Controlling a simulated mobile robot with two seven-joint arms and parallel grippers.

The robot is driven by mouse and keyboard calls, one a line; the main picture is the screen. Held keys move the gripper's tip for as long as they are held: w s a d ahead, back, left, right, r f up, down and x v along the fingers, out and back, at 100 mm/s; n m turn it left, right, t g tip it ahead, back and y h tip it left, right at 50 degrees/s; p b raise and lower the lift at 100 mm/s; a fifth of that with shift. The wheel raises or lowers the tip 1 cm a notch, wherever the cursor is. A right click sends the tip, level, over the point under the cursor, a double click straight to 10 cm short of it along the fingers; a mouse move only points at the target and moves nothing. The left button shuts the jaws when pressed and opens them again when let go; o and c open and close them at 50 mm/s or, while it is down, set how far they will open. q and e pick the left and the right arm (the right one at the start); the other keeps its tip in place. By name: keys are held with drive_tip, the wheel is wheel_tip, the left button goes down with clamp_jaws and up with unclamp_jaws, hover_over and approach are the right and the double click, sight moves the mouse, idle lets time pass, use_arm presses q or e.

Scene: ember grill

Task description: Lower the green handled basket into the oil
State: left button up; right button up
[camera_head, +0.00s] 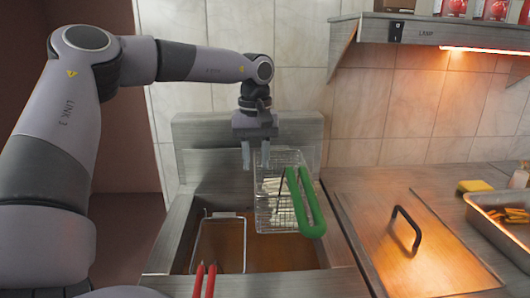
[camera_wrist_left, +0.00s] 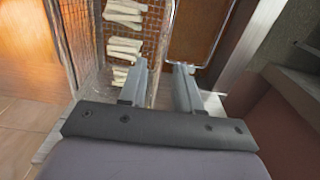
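The green handled basket (camera_head: 262,214) is a wire basket with pale fries in it, at the right side of the fryer. Its green handle (camera_head: 305,205) points toward the front. The oil (camera_head: 275,258) is brown and shows below and in front of the basket, which looks raised above it. My left gripper (camera_head: 256,158) is at the basket's back left corner, fingers apart and pointing down. In the left wrist view the gripper (camera_wrist_left: 160,78) has a gap between its fingers, with basket mesh beside and behind it; contact cannot be told. My right gripper is out of view.
A second wire basket (camera_head: 217,216) with red handles (camera_head: 204,280) sits at the fryer's left. A metal lid with a black handle (camera_head: 406,228) lies to the right. A tray of fries (camera_head: 490,205) and a yellow sponge (camera_head: 474,186) are farther right. A shelf (camera_head: 440,30) overhangs upper right.

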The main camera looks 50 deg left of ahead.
use_arm(q)
wheel_tip(320, 180, down, 7)
drive_tip(key=shift+s+r+p, duration=0.15)
drive_tip(key=shift+p, duration=0.15)
drive_tip(key=shift+c, duration=0.3)
clamp_jaws()
drive_tip(key=shift+o, duration=0.7)
unclamp_jaws()
drive_tip(key=shift+r+b, duration=0.35)
drive_tip(key=shift+r, duration=3.3)
